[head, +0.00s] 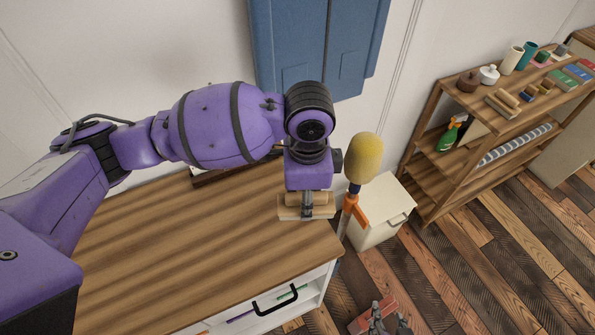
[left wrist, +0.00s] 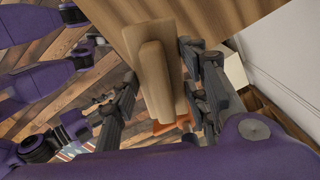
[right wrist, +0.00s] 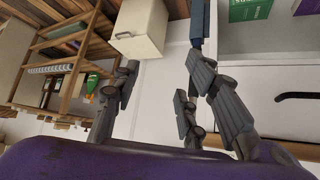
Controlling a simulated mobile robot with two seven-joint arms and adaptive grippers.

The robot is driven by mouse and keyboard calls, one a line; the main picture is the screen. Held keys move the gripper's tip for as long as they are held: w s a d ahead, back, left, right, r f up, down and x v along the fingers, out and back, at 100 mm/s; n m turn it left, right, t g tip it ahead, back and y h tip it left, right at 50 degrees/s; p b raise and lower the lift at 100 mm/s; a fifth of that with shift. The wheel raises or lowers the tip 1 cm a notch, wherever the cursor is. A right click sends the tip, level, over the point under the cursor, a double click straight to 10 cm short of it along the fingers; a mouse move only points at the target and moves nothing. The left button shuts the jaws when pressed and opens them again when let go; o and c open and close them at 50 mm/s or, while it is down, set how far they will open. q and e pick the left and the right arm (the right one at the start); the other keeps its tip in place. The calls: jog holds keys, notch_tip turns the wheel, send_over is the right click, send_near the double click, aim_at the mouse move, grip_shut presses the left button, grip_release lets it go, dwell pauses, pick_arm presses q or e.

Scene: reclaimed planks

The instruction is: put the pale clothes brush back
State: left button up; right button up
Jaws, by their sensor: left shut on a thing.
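The pale clothes brush (head: 289,212) is light wood, by the right end of the wooden dresser top (head: 190,250). My left gripper (head: 307,203) reaches down over it from above and is shut on it. In the left wrist view the brush (left wrist: 154,78) stands between the two fingers, with the dresser top beyond it. I cannot tell whether the brush touches the top. My right gripper (head: 385,318) is low, in front of the dresser's right end. In the right wrist view its fingers (right wrist: 160,95) are apart with nothing between them.
A yellow-headed duster (head: 364,158) with an orange part stands close right of my left gripper. A white cabinet (head: 380,212) and a wooden shelf unit (head: 425,180) stand further right. The dresser's front has a black handle (head: 275,301). The dresser top's near middle is clear.

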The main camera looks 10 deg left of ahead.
pick_arm(q)
jog(key=w+a+f, duration=0.3)
jog(key=w+f, duration=0.2)
jog(key=w+a+f+b, duration=0.1)
jog(key=w+a+f, duration=0.1)
jog(key=w, duration=0.1)
jog(key=shift+w+a+f, duration=0.15)
jog(key=shift+a+f, duration=0.1)
jog(key=shift+a, duration=0.1)
jog(key=shift+w+a+f, duration=0.15)
jog(key=shift+w+f, duration=0.2)
jog(key=shift+f, duration=0.05)
jog(key=shift+w+a+f, duration=0.15)
jog(key=shift+w+f, duration=0.05)
jog(key=shift+f, duration=0.05)
notch_tip(320, 180, down, 3)
jog(key=shift+w+a+f, duration=0.1)
jog(key=shift+f, duration=0.05)
jog(key=shift+f, duration=0.1)
jog(key=o, duration=1)
